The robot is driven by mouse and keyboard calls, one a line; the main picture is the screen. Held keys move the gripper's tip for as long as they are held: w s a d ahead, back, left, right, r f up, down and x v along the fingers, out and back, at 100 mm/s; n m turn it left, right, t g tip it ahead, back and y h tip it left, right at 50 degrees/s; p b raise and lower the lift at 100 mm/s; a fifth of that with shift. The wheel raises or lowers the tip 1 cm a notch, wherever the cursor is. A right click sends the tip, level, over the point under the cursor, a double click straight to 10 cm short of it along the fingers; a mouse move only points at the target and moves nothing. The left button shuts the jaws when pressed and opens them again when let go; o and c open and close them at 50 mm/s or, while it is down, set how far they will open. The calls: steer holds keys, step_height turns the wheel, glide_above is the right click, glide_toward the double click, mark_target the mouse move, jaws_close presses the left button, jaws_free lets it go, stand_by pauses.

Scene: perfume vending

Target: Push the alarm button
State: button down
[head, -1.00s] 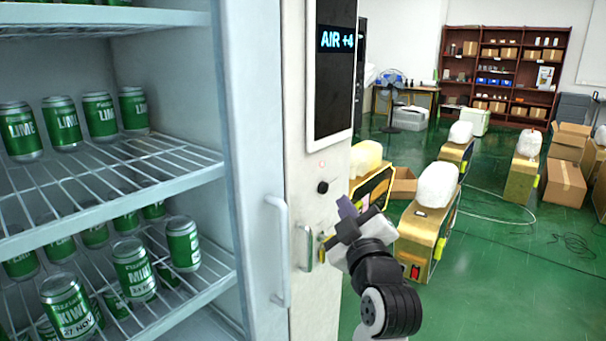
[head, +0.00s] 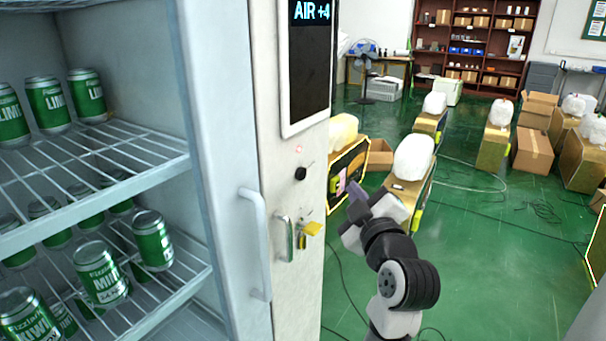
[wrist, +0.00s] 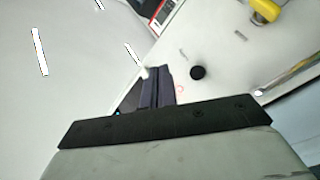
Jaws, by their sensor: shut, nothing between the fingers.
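The machine's white front panel (head: 292,210) carries a small faint red ring (head: 299,149) and, just below it, a round black knob (head: 300,173). I cannot tell for certain which is the alarm button. In the wrist view the black knob (wrist: 198,72) and the faint red ring (wrist: 180,88) lie close beyond my fingertips. My gripper (head: 355,192) is shut and empty, to the right of the panel and slightly lower than the knob in the head view. Its dark purple fingers (wrist: 157,86) are together in the wrist view, apparently apart from both.
A metal latch (head: 286,238) and a yellow lever (head: 312,229) stick out below the knob. Left is a fridge with a white handle (head: 257,243) and green cans (head: 100,272). A dark screen (head: 309,70) is above. Green floor (head: 480,250) is free at right.

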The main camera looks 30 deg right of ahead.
steer(key=w+a, duration=0.3)
steer(key=w, duration=0.4)
steer(key=shift+w, duration=0.4)
steer(key=shift+a, duration=0.1)
stand_by(1.6)
steer(key=shift+w+a, duration=0.15)
steer(key=shift+w, duration=0.2)
steer(key=shift+w+a, duration=0.15)
steer(key=shift+w, duration=0.25)
stand_by(0.6)
stand_by(0.3)
steer(key=shift+s+d, duration=0.3)
steer(key=shift+s, duration=0.45)
steer(key=shift+s, duration=0.1)
steer(key=s, duration=0.1)
steer(key=s+d, duration=0.1)
steer(key=s, duration=0.1)
steer(key=s+d, duration=0.1)
steer(key=shift+s, duration=0.25)
